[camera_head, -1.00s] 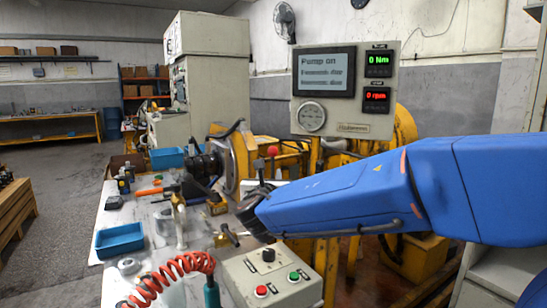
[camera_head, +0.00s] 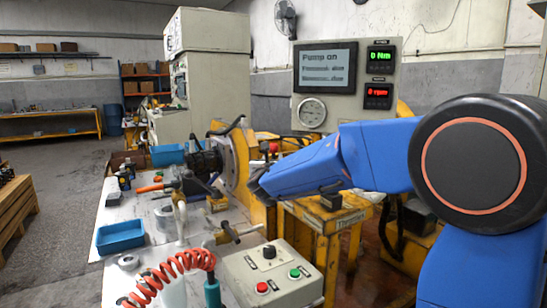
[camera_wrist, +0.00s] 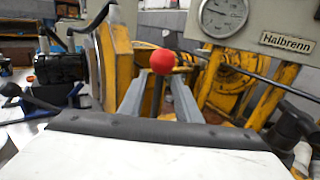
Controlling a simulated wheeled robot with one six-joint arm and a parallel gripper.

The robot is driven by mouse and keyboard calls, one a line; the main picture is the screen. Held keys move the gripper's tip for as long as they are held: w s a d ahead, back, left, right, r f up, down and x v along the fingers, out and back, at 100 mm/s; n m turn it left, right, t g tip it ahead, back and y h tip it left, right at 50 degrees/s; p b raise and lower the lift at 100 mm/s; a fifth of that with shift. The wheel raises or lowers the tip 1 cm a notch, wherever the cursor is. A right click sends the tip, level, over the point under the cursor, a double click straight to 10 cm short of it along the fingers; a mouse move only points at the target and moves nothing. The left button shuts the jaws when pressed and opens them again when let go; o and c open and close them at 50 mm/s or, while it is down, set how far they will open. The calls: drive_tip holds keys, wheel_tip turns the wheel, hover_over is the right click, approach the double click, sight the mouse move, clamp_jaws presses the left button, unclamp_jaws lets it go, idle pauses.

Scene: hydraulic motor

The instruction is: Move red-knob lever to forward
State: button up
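The red knob (camera_head: 273,148) tops the lever by the yellow machine, just above the end of my arm. In the wrist view, the red knob (camera_wrist: 162,61) appears ahead of and between the two grey fingers of my gripper (camera_wrist: 158,88). The fingers are apart, so my gripper is open. A dark lever rod (camera_wrist: 157,98) runs down below the knob between the fingers. I cannot tell whether either finger touches the lever. In the head view, my fingers are mostly hidden by the arm's end, and the lever's lower part is hidden.
The display panel (camera_head: 345,122) reads "Pump on", with 0 Nm and 0 rpm, above a gauge (camera_head: 312,112). A control box (camera_head: 268,272) with red and green buttons stands in front. A blue tray (camera_head: 120,237) and tools lie on the bench at the left.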

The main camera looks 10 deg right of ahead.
sight(274, 155)
drive_tip(key=shift+x, duration=1.55)
clamp_jaws()
drive_tip(key=shift+r, duration=0.1)
drive_tip(key=shift+w+d, duration=0.1)
drive_tip(key=shift+d, duration=0.25)
drive_tip(key=shift+w+d+f+m+g+y, duration=0.25)
drive_tip(key=shift+d+m+g, duration=0.2)
drive_tip(key=shift+d+m, duration=0.3)
drive_tip(key=shift+w+d+f+m+g+y, duration=0.15)
drive_tip(key=shift+w+d+m+g+y, duration=0.25)
drive_tip(key=shift+d, duration=0.6)
drive_tip(key=shift+w+d+f+m+g+y, duration=0.2)
drive_tip(key=shift+d+m+g, duration=0.25)
drive_tip(key=shift+d+m, duration=0.35)
